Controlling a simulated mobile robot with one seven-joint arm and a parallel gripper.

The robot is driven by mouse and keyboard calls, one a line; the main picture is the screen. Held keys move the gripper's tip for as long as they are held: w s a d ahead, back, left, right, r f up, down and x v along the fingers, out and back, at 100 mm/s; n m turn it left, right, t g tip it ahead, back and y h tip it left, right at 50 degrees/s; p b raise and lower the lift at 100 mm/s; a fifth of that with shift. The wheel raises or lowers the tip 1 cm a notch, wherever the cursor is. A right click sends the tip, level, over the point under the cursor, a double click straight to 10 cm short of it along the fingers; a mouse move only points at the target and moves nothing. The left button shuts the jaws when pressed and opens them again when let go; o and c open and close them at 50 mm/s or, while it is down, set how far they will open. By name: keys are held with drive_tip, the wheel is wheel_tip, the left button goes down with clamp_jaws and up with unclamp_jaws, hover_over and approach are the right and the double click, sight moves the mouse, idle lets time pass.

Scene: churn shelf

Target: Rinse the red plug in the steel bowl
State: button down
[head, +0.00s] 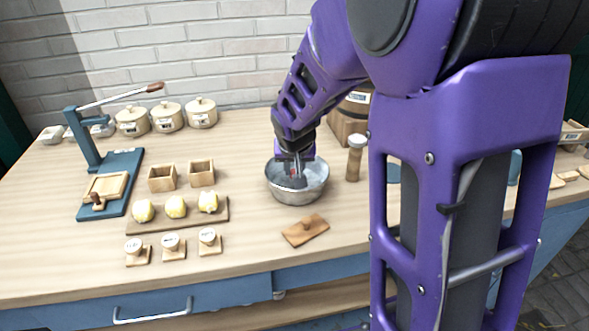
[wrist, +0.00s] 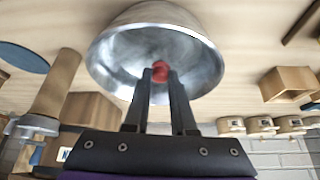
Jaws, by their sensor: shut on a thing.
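The steel bowl (head: 297,186) stands on the wooden bench, right of centre in the head view. It fills the upper middle of the wrist view (wrist: 205,38). My gripper (head: 293,180) reaches down into the bowl's opening. In the wrist view its two dark fingers (wrist: 160,75) are shut on the red plug (wrist: 160,70), which shows as a small red knob between the tips. The plug is over the bowl's inside. I cannot tell whether it touches the bowl. In the head view the fingers and arm mostly hide the plug.
A wooden cylinder (head: 354,160) stands close right of the bowl. A board with several yellow lumps (head: 218,213), small wooden boxes (head: 161,178) and a blue lever press (head: 122,172) are to the left. Lidded pots (head: 168,117) stand behind.

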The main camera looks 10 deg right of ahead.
drive_tip(key=shift+r+p, duration=2)
drive_tip(key=shift+r, duration=1.25)
drive_tip(key=shift+r, duration=0.1)
wheel_tip(320, 180, up, 4)
drive_tip(key=shift+f+p, duration=0.1)
drive_tip(key=shift+p, duration=1.15)
